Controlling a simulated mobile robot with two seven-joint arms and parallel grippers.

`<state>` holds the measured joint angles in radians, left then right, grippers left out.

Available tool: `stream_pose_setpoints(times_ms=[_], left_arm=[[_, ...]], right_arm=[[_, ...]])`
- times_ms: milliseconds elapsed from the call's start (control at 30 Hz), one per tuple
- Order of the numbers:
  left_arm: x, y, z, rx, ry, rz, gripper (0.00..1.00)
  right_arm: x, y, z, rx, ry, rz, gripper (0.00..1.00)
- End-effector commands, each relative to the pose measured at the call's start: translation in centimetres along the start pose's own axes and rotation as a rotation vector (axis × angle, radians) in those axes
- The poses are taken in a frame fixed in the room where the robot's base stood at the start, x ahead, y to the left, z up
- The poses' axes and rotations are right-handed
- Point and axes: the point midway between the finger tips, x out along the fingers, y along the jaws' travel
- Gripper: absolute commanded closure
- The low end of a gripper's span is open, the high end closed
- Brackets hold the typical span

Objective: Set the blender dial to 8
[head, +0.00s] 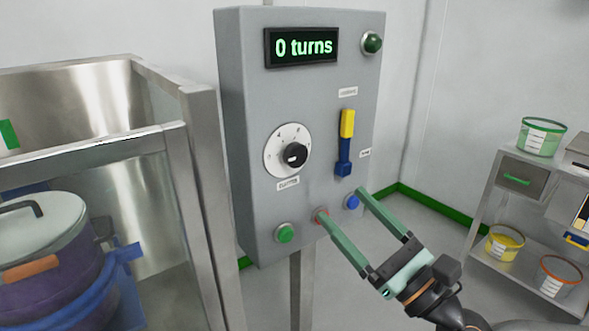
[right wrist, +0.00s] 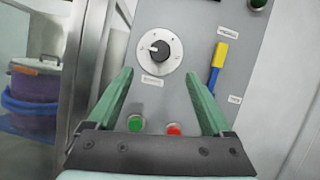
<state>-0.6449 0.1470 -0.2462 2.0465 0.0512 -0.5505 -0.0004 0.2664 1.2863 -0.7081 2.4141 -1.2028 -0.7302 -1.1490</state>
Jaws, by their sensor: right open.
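The blender dial (head: 294,155) is a black knob on a round white scale plate (head: 276,141) on the grey control panel (head: 240,60). The dial also shows in the right wrist view (right wrist: 160,50); its scale numbers are too small to read. The display (head: 303,46) above it reads "0 turns". My right gripper (head: 340,203) is open and empty, with its green fingers below and to the right of the dial in the head view. In the right wrist view its fingers (right wrist: 160,85) stand either side of the dial, apart from it. My left gripper is not in view.
A yellow and blue lever (head: 346,140) is right of the dial. A steel frame (head: 190,190) with a purple drum (head: 45,250) stands left. A shelf with tubs (head: 543,137) stands right.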

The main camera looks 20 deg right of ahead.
Motion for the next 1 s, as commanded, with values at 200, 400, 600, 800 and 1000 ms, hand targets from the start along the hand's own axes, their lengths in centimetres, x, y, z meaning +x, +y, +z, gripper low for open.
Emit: stream_pose_setpoints(times_ms=[200, 400, 600, 800, 1000], left_arm=[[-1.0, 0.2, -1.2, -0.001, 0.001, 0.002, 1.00], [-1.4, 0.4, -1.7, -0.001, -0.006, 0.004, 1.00], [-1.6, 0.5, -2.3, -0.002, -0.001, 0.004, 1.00], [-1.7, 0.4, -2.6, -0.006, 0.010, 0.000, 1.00], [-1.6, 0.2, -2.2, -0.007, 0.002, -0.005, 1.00]], right_arm=[[3.4, -0.1, 0.5, 0.009, -0.004, -0.003, 0.16], [7.0, 0.0, 0.4, 0.009, -0.002, 0.000, 0.16], [10.1, 0.0, 0.2, 0.008, 0.000, 0.000, 0.16], [11.6, 0.0, 0.0, 0.008, 0.002, 0.000, 0.16], [11.9, 0.0, -0.1, 0.008, 0.003, 0.000, 0.16]])
